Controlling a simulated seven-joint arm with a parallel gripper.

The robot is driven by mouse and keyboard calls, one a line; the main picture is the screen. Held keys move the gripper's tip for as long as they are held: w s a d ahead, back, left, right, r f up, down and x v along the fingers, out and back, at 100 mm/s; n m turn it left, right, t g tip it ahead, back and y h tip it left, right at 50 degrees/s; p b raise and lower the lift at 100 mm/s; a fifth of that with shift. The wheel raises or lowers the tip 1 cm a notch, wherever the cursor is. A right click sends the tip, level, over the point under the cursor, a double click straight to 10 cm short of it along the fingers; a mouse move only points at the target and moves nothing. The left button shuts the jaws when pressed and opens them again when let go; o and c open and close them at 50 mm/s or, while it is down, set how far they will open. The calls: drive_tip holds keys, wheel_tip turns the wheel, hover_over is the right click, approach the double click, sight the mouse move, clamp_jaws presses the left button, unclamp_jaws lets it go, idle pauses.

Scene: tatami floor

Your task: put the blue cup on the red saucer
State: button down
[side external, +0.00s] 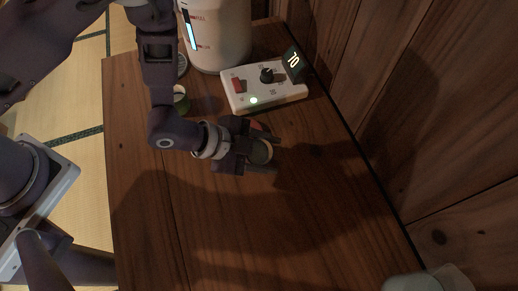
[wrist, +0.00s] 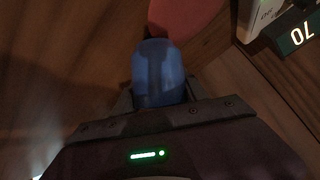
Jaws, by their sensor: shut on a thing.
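The blue cup (wrist: 158,75) is between the fingers of my gripper in the wrist view. My gripper (side external: 266,153) is shut on it over the wooden table. In the side view the cup (side external: 261,151) is a small round shape between the fingers, its colour hard to tell in shadow. The red saucer (wrist: 184,16) lies just beyond the cup in the wrist view, cut off by the top edge. In the side view only a reddish sliver of the saucer (side external: 257,126) shows behind the gripper. I cannot tell how high the cup is above the table.
A white control box (side external: 262,90) with a red switch, a knob and a display reading 70 stands behind the saucer. A wooden wall (side external: 435,120) runs along the right. The front table is clear.

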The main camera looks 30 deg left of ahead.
sight(253, 124)
wheel_tip(253, 124, up, 9)
drive_tip(key=shift+r, duration=0.1)
drive_tip(key=shift+w+a+r, duration=0.1)
drive_tip(key=shift+w+r, duration=0.1)
drive_tip(key=w+a+r+n+g+h, duration=0.2)
drive_tip(key=w+a+n+h, duration=0.15)
drive_tip(key=a, duration=0.25)
drive_tip(key=shift+m+h, duration=0.25)
drive_tip(key=shift+m, duration=0.1)
drive_tip(key=f, duration=0.9)
drive_tip(key=shift+w+d+f, duration=0.2)
drive_tip(key=shift+w+f, duration=0.15)
drive_tip(key=shift+w, duration=0.05)
drive_tip(key=c, duration=0.6)
unclamp_jaws()
drive_tip(key=shift+f, duration=0.15)
